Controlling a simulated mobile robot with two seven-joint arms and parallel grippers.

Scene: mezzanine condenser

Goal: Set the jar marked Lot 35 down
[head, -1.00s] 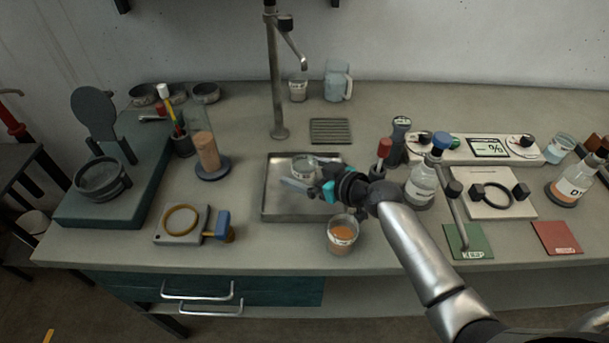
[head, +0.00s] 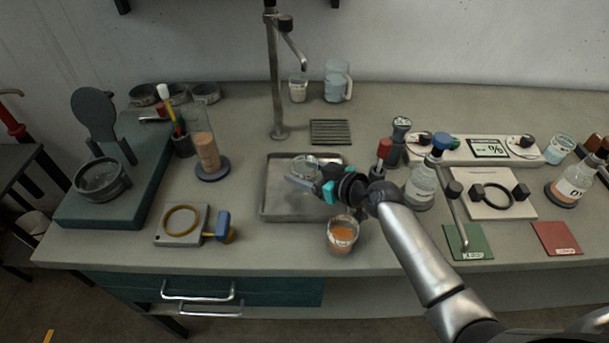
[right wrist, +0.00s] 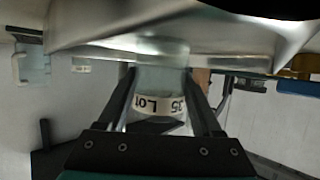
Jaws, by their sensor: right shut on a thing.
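The jar marked Lot 35 (head: 303,165) is a small clear glass with a pale label, at the metal tray (head: 273,201) in the head view. In the right wrist view the jar (right wrist: 161,80) sits between the two dark fingers, its label reading Lot and 35. My right gripper (head: 304,180) is shut on the jar and partly covers it in the head view. The jar's base is close to the tray floor; I cannot tell whether it touches. My left gripper is not in view.
A glass with orange contents (head: 342,236) stands just in front of the tray. A blue-capped bottle (head: 421,186) and a red-topped tool (head: 383,154) stand to the right. A drain grate (head: 331,131) and a tap post (head: 277,90) are behind. The tray's left part is clear.

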